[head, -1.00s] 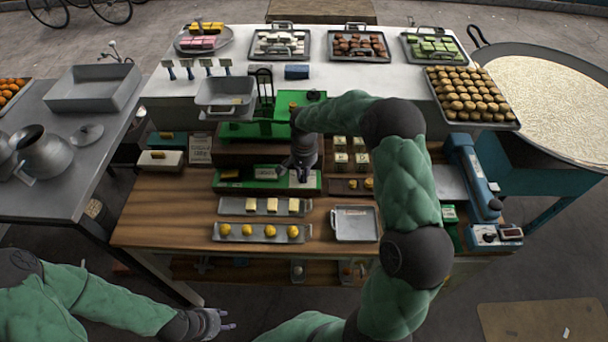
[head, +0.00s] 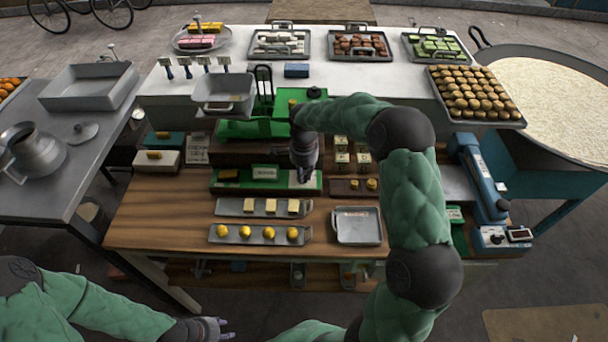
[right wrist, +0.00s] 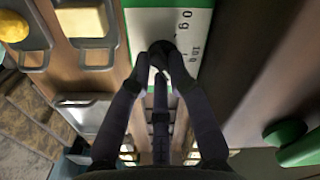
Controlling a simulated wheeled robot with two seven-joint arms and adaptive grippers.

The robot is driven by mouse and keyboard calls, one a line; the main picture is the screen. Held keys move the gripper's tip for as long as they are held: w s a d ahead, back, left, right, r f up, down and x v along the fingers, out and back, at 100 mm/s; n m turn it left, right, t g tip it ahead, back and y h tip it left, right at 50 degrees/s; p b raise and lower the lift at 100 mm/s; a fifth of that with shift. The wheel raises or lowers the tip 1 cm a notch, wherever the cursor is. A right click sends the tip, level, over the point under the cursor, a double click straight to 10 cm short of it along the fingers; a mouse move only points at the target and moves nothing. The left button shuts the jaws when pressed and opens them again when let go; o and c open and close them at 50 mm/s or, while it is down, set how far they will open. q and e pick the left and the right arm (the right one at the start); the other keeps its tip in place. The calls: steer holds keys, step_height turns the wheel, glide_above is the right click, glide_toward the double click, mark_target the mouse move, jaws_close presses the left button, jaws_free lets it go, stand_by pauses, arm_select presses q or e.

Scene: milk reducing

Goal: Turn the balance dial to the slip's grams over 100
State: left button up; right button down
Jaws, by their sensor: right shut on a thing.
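The green balance (head: 250,130) stands at the back middle of the wooden bench, with a grey pan (head: 225,92) at its upper left. Its green and white front panel (head: 225,182) carries gram marks, partly readable in the right wrist view (right wrist: 190,22). My right gripper (head: 304,176) is at the right part of this panel. In the right wrist view its fingers are shut on the black dial knob (right wrist: 160,48), which they partly cover. My left gripper (head: 224,328) is empty, fingers apart, in front of the bench.
Trays of butter pieces (head: 260,207) and yellow balls (head: 258,235) lie in front of the balance. An empty square tray (head: 357,226) is to their right.

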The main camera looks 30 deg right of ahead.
steer(key=shift+m, duration=0.3)
steer(key=c, duration=1.1)
jaws_free()
steer(key=shift+c, duration=0.2)
step_height(320, 180, up, 12)
